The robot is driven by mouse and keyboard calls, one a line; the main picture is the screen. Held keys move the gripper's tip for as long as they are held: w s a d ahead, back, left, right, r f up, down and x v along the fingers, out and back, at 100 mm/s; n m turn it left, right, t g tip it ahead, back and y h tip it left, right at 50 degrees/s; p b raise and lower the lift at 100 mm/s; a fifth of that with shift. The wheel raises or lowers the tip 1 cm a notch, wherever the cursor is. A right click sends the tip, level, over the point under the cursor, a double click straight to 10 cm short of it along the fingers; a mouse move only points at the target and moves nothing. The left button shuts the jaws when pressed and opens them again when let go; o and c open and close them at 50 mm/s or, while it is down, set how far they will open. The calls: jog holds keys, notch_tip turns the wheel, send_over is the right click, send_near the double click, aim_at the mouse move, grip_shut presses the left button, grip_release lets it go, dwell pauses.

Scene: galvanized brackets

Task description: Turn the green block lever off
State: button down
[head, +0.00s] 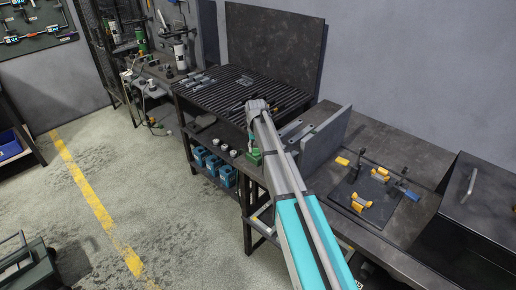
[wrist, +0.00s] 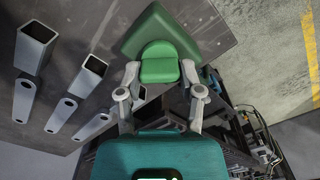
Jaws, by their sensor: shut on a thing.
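The green block (wrist: 150,28) fills the top middle of the wrist view, with its green lever (wrist: 160,70) pointing toward my gripper. My gripper (wrist: 160,78) has one grey finger on each side of the lever and is shut on it. In the head view the green block (head: 254,158) shows small at the front edge of the dark bench, just left of my arm. My gripper is mostly hidden there by my own arm. The lever's exact setting cannot be told.
Grey square tubes (wrist: 88,75) and flat brackets (wrist: 62,115) lie left of the block in the wrist view. A grey upright plate (head: 325,140) stands right of my arm. A black fixture board with yellow clamps (head: 362,203) lies farther right. Blue items (head: 214,165) sit on a lower shelf.

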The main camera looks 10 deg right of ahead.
jog(key=n, duration=0.4)
jog(key=shift+n, duration=2.3)
jog(key=shift+c, duration=1.2)
grip_release()
jog(key=shift+r, duration=0.1)
